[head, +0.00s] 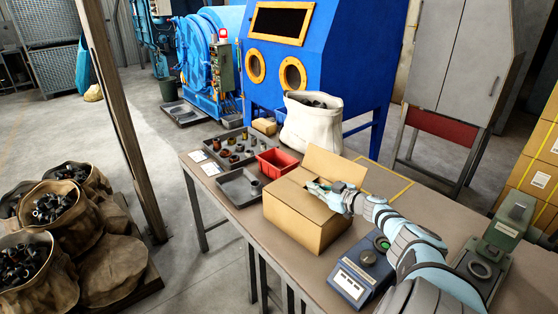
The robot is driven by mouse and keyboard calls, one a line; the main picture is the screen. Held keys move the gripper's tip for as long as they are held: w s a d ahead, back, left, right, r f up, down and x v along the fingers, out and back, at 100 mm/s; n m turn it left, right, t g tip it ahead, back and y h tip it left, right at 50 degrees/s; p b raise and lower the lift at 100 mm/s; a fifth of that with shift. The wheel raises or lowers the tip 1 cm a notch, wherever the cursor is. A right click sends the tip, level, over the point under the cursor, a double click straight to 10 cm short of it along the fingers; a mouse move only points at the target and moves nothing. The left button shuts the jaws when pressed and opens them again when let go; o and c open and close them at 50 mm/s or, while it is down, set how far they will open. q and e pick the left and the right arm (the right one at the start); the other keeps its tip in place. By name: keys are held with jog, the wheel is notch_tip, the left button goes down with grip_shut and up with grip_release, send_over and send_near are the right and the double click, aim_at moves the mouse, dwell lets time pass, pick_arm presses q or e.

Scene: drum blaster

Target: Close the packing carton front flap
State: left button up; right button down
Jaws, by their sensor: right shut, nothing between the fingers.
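The packing carton (288,217) is a brown cardboard box standing on the workbench. One flap (335,165) stands up at its back edge. Cardboard at the top near the front left looks roughly level, but my right gripper and arm cover part of the top, so I cannot tell exactly how the front flap lies. My right gripper (314,186) is shut and empty, over the carton's top; whether it touches the cardboard is unclear. My right arm reaches in from the lower right. My left gripper is out of view.
On the workbench (240,205), a red bin (277,162), a grey tray (238,187) and a parts tray (229,150) lie left of the carton. A white sack (311,128) stands behind. A blue scale (362,272) sits right of the carton, under my arm.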

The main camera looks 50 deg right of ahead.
notch_tip(320, 180, up, 5)
jog(key=p, duration=0.5)
jog(key=shift+r, duration=0.1)
jog(key=p+v, duration=0.2)
jog(key=v, duration=0.1)
jog(key=p+v, duration=0.2)
jog(key=v, duration=0.1)
jog(key=p+v, duration=0.2)
jog(key=v, duration=0.1)
jog(key=shift+s+d+f, duration=0.25)
jog(key=shift+s+f, duration=0.05)
jog(key=shift+s, duration=0.35)
jog(key=shift+f, duration=0.2)
